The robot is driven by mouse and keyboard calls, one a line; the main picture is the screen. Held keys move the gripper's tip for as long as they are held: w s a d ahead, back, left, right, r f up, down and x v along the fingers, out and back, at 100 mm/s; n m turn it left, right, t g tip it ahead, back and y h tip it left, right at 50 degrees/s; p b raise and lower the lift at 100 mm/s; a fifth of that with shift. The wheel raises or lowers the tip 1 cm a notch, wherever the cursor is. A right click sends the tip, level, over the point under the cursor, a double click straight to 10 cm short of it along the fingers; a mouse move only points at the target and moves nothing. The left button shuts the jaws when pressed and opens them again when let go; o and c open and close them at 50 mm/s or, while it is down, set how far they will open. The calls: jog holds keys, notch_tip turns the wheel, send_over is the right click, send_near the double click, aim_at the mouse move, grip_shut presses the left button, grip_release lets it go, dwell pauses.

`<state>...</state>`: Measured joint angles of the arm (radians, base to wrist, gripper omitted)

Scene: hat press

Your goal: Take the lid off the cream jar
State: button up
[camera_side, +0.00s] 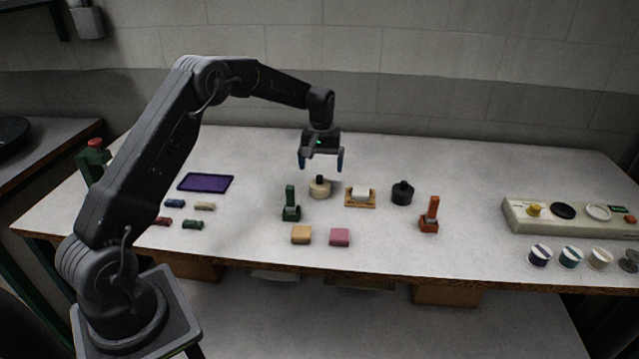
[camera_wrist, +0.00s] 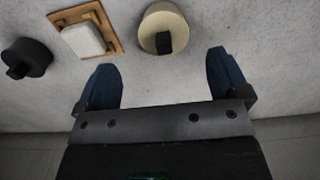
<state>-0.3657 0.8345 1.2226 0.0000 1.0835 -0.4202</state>
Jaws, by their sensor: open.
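The cream jar (camera_side: 320,190) stands upright on the table, with its lid on and a dark knob (camera_side: 320,179) on top. In the wrist view the cream lid (camera_wrist: 151,29) shows as a round disc with the dark knob (camera_wrist: 165,43) standing on it. My gripper (camera_side: 321,163) is open and empty, pointing down above and close to the jar. In the wrist view my gripper (camera_wrist: 165,80) has its two blue fingers apart, and the jar lies just beyond the fingertips, between their lines. The jar's body is mostly hidden under the lid in the wrist view.
Right of the jar are a white block on a wooden tray (camera_side: 347,204) and a black jar (camera_side: 402,193). A green stamp (camera_side: 291,204) stands front left, an orange one (camera_side: 430,214) further right. Yellow (camera_side: 301,234) and pink (camera_side: 340,237) blocks lie in front.

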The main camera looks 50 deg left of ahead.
aim_at(319, 177)
jog(key=f, duration=0.5)
jog(key=shift+s+a, duration=0.1)
jog(key=shift+s, duration=0.15)
jog(key=shift+c, duration=0.2)
jog(key=c, duration=0.9)
jog(key=shift+c, duration=0.2)
